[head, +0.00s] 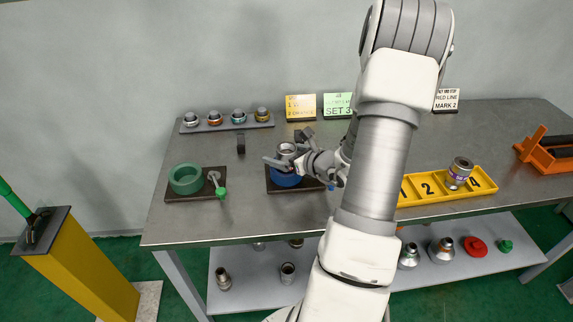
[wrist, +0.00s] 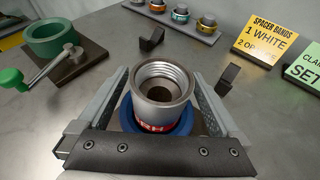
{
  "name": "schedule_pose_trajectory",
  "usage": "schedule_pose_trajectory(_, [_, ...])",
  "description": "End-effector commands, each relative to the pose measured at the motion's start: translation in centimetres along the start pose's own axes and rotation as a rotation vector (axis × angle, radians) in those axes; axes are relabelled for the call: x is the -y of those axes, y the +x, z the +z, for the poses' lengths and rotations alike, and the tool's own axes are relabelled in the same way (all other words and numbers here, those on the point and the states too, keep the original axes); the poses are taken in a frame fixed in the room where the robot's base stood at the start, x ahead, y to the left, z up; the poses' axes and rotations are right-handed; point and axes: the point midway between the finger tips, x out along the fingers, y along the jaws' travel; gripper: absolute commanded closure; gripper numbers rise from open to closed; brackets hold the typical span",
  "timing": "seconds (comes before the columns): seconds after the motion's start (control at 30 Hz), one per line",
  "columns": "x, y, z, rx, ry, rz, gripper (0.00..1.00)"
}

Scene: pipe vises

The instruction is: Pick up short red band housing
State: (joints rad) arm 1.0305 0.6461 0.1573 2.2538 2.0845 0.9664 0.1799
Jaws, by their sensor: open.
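The short red band housing (wrist: 163,92) is a grey metal ring fitting with a threaded open top and a red band with white letters. It stands upright in a blue ring-shaped vise (wrist: 184,122). In the head view the housing (head: 287,149) shows above the blue vise (head: 286,179). My gripper (wrist: 160,75) is open, with one finger on each side of the housing; small gaps seem to show, but contact is unclear. In the head view my gripper (head: 286,156) reaches in from the right. The housing's lower part is hidden.
A green vise (head: 186,179) with a green-knobbed handle stands left. Dark upright pieces (head: 241,143) stand behind. A grey rack (head: 226,124) holds several banded fittings. A numbered yellow tray (head: 430,190) holds a purple-banded fitting (head: 460,171). An orange holder (head: 547,150) lies far right.

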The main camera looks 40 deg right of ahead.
Motion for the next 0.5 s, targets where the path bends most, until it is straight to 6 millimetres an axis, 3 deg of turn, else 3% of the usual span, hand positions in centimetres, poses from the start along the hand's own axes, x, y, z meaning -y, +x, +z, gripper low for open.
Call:
schedule_pose_trajectory(0.1, [-0.05, 1.40, -0.12, 0.000, 0.001, 0.001, 0.00])
schedule_pose_trajectory(0.33, [-0.02, 1.48, -0.06, -0.001, 0.001, 0.000, 0.02])
schedule_pose_trajectory(0.5, [-0.01, 1.46, -0.06, -0.001, 0.001, 0.000, 0.32])
